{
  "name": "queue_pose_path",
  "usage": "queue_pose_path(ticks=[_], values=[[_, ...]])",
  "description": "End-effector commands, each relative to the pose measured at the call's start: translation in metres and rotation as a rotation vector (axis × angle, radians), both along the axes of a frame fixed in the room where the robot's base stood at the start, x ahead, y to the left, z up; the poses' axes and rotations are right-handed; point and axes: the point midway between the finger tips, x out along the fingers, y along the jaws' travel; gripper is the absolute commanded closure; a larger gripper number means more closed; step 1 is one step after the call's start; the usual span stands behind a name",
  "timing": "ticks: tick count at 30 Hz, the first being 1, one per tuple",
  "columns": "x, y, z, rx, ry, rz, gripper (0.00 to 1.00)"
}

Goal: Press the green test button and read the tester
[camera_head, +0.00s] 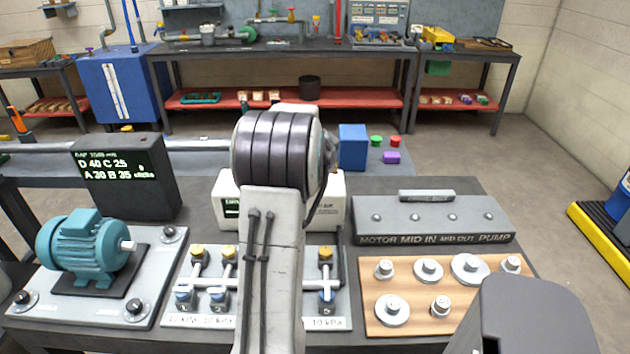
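A small green round piece (376,140), like a button cap, is on the bench to the right of a blue block (352,147). A red one (395,141) is beside it. A white box (230,210) with a small green-lit display stands mid-bench, mostly hidden behind my arm; I cannot read it or tell if it is the tester. A black screen box (125,178) at left shows "D 40 C 25" and "A 30 B 35" under a small heading. My arm rises through the middle of the view; my gripper is hidden behind it.
A teal motor (85,250) sits on a grey plate at left. A valve board (180,322) with yellow and blue fittings lies mid-front. A wooden board (455,310) with metal discs is at right, before a grey labelled rack (400,220).

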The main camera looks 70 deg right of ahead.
Motion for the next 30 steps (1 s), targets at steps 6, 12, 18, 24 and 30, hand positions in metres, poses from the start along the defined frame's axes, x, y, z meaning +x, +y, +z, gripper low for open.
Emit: queue_pose_path(ticks=[6, 12, 18, 24, 30], values=[[0.0000, 0.0000, 0.0000, 0.000, 0.000, 0.000, 1.00], [0.0001, 0.0000, -0.0002, 0.000, 0.000, 0.000, 1.00], [0.0003, 0.0000, -0.0031, 0.000, 0.000, 0.000, 1.00], [0.0009, 0.0001, -0.0082, 0.000, -0.001, 0.001, 1.00], [0.0012, 0.0002, -0.0084, 0.000, -0.001, 0.001, 1.00]])
